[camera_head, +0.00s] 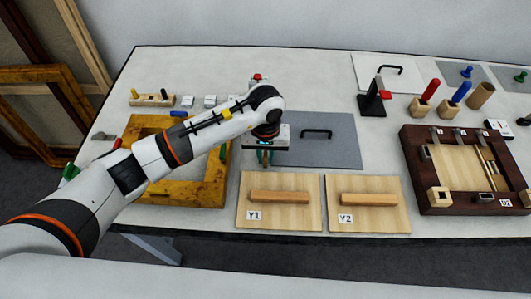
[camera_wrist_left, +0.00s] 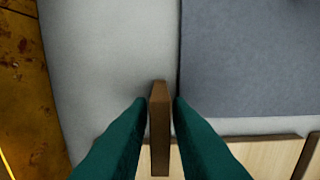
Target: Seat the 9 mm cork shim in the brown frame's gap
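My left gripper (camera_head: 265,157) hangs over the pale table, between the gilt frame and the grey mat. In the left wrist view its two green fingers (camera_wrist_left: 160,112) are closed on a thin brown strip, which looks like the cork shim (camera_wrist_left: 159,140). The strip stands edge-on between the fingertips; its thickness cannot be read. The dark brown frame (camera_head: 413,168) lies at the right of the table, well away from this gripper. It holds a pale wooden panel and narrow strips on its right side; its gap is too small to make out. My right gripper is out of view.
The yellow gilt frame (camera_head: 185,195) lies at left under my left arm. Wooden lids Y1 (camera_head: 255,218) and Y2 (camera_head: 345,217) with handles lie along the front edge. A grey mat (camera_head: 335,150) with a black handle is behind them. A black stand (camera_head: 371,104) and tool holders stand behind right.

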